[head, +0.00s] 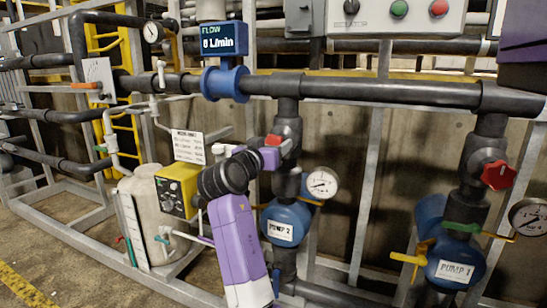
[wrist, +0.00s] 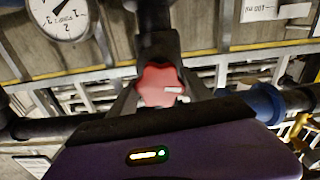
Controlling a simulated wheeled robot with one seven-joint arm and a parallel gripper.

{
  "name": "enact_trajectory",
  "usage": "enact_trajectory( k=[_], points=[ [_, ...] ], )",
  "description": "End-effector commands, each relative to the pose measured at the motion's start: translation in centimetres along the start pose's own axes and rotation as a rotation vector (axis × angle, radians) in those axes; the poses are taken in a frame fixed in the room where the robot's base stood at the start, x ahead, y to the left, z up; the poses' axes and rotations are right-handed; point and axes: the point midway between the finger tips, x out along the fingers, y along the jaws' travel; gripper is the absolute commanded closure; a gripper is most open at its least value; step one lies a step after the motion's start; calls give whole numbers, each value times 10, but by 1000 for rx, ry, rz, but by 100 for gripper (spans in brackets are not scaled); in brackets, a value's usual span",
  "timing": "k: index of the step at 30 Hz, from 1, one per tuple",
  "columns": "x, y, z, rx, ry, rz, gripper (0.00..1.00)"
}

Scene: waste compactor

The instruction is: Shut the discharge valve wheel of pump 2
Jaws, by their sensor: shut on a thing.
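The red discharge valve wheel (head: 273,140) of pump 2 is on the dark pipe above the blue pump marked PUMP 2 (head: 284,222). My purple arm reaches up to it, and my gripper (head: 277,152) hides most of the wheel in the head view. In the wrist view the red lobed wheel (wrist: 157,85) sits between the two dark fingers of my gripper (wrist: 160,92), which is shut on it. The flow display (head: 223,42) above left shows a single digit in L/min, looking like 0 or 6.
A pressure gauge (head: 322,184) stands close right of the wheel. PUMP 1 (head: 456,266) with its own red wheel (head: 498,174) is at the right. A yellow dosing unit (head: 177,190) on a white tank (head: 155,225) is left of my arm. A thick pipe (head: 380,91) runs above.

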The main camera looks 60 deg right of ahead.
Motion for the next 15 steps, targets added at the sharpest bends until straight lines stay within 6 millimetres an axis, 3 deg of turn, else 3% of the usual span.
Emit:
enact_trajectory(
  k=[1, 15],
  points=[
    [0, -1, 8, 46, -5, 0, 82],
    [0, 0, 8, 493, -6, 1, 82]
  ],
)
